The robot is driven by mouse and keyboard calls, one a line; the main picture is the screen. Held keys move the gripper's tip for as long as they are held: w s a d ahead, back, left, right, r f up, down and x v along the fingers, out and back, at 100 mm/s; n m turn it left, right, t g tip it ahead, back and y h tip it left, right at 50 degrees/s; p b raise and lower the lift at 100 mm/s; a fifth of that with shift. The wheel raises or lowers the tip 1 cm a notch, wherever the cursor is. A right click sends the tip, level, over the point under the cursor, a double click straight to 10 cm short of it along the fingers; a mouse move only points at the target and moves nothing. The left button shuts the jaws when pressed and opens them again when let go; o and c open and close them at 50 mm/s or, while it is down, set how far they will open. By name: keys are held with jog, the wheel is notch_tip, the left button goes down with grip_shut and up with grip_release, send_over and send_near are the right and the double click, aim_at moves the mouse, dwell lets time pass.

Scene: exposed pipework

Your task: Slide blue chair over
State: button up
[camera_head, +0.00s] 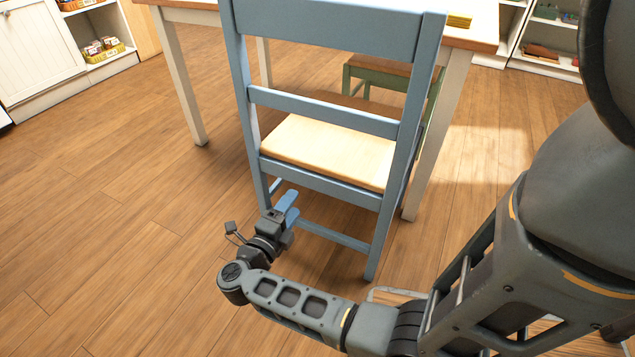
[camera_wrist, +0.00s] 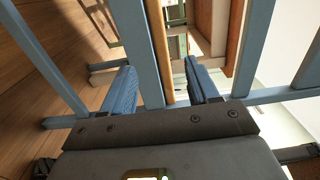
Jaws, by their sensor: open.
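The blue chair (camera_head: 325,184) stands upright in the middle of the head view, its back towards me and its pale wooden seat (camera_head: 330,150) facing the table. My gripper (camera_head: 291,206) is low behind the chair, near its left rear leg and just below seat height. Its two blue fingers are apart and hold nothing. In the wrist view, the gripper (camera_wrist: 160,82) shows a blue chair rail (camera_wrist: 142,45) and the wooden seat edge running through the gap between the fingers. I cannot tell whether either finger touches the rail.
A wooden-topped table (camera_head: 190,15) with white legs stands just beyond the chair. Shelves with goods (camera_head: 100,50) line the back. The plank floor (camera_head: 110,190) at left is clear.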

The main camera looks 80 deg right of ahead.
aim_at(318, 171)
jog(key=b+x, duration=0.1)
jog(key=x, duration=1.5)
jog(key=shift+s+d+f, duration=0.1)
jog(key=shift+d+f, duration=0.05)
jog(key=shift+d, duration=0.05)
grip_shut()
jog(key=shift+f, duration=0.1)
dwell(0.7)
